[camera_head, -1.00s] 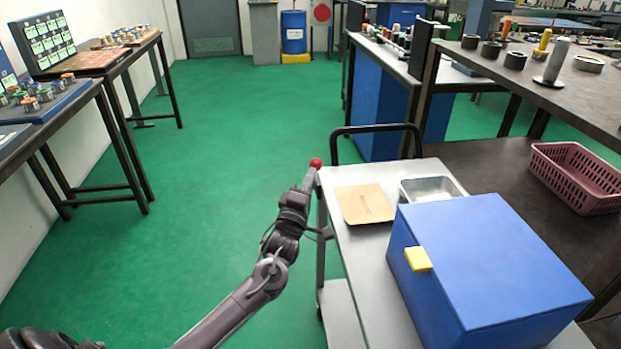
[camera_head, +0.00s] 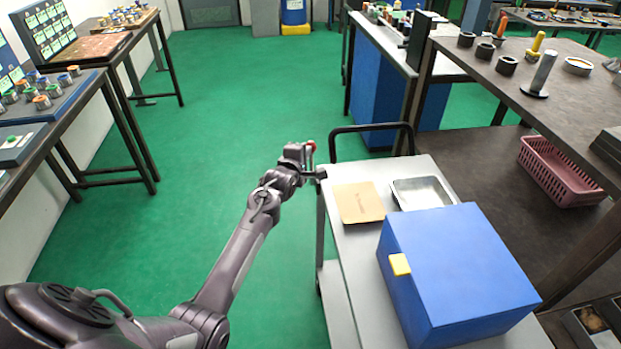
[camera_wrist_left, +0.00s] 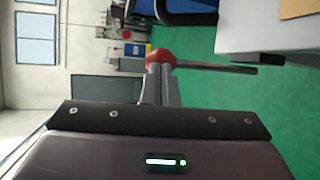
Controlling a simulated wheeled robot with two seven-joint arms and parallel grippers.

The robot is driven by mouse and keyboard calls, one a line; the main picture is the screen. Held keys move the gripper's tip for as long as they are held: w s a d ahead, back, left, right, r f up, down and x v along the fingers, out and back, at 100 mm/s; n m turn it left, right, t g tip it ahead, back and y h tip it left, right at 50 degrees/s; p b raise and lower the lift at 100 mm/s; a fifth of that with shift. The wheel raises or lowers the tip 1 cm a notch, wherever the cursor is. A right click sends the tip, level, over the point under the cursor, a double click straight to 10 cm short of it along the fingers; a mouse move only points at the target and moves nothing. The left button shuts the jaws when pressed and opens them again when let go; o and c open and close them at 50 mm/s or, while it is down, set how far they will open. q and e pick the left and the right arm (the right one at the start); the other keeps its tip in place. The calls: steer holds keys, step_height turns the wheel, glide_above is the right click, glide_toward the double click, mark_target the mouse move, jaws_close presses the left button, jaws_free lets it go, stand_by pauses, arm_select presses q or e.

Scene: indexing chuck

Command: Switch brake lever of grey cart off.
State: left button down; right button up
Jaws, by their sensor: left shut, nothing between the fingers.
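The grey cart (camera_head: 352,262) stands right of centre in the head view. Its brake lever shows as a red ball knob (camera_head: 311,146) near the cart's far left corner. In the left wrist view the red knob (camera_wrist_left: 161,58) sits at the end of a dark rod (camera_wrist_left: 215,68). That view is turned sideways, and the rod runs from the knob toward the floor side. My left gripper (camera_head: 306,153) is shut with nothing between its fingers. Its fingertips (camera_wrist_left: 160,72) are right at the knob; whether they touch cannot be told. My right gripper is not in view.
On the cart are a blue box (camera_head: 455,265) with a yellow tab, a tan board (camera_head: 360,203) and a metal tray (camera_head: 425,192). A black handle rail (camera_head: 370,127) rises at its far end. A workbench (camera_head: 590,110) stands right. Green floor (camera_head: 230,110) lies open left.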

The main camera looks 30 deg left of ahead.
arm_select(q)
steer(key=shift+w+a+r+g+p, duration=0.1)
steer(key=shift+w+a+g+p, duration=0.3)
steer(key=shift+w+g, duration=0.1)
stand_by(0.4)
